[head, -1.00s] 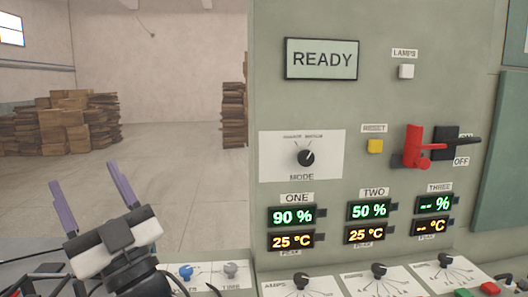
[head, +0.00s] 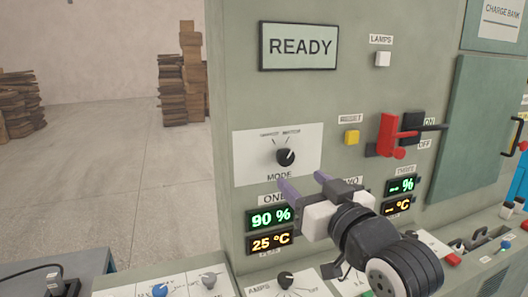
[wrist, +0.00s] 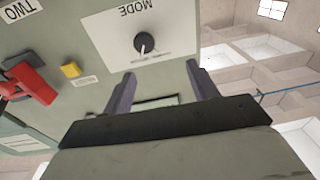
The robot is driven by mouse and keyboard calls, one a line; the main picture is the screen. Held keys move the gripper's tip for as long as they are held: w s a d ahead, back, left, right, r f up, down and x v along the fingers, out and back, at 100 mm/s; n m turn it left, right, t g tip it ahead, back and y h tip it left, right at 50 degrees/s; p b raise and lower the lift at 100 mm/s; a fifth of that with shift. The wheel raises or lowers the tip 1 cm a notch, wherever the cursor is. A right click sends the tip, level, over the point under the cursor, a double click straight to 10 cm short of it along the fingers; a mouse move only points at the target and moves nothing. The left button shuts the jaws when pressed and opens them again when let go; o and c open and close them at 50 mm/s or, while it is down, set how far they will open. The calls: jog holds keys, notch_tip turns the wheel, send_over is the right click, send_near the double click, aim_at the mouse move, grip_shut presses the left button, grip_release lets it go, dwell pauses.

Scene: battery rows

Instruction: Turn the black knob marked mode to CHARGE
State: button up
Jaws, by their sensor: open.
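The black mode knob (head: 285,157) sits on a white plate (head: 248,148) marked MODE on the grey-green panel. Its pointer mark leans up and to the right; the small words above it are too blurred to read for sure. In the wrist view the knob (wrist: 144,43) shows beyond the fingertips, with its plate upside down. My gripper (head: 302,185) is open and empty, just below and right of the knob in the head view. Its purple fingers also show in the wrist view (wrist: 160,82), apart from the knob. My gripper hides much of the TWO displays.
A READY display (head: 299,46) is above the knob. A yellow button (head: 351,137) and a red lever (head: 388,136) stand to the right. A sloped console with small dials (head: 285,280) juts out below. Open floor (head: 110,200) lies to the left.

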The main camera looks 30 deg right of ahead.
aim_at(287, 160)
jog(key=shift+m+g+h, duration=0.4)
jog(key=shift+g, duration=0.1)
jog(key=p+x, duration=0.1)
jog(key=x, duration=0.3)
jog(key=d+p+x, duration=0.1)
jog(key=p+x, duration=0.1)
jog(key=x, duration=0.2)
jog(key=d+p+x, duration=0.1)
jog(key=x, duration=0.2)
jog(key=shift+w+d+f+p, duration=0.15)
jog(key=shift+d+f+p, duration=0.05)
jog(key=shift+p, duration=0.1)
jog(key=c, duration=1)
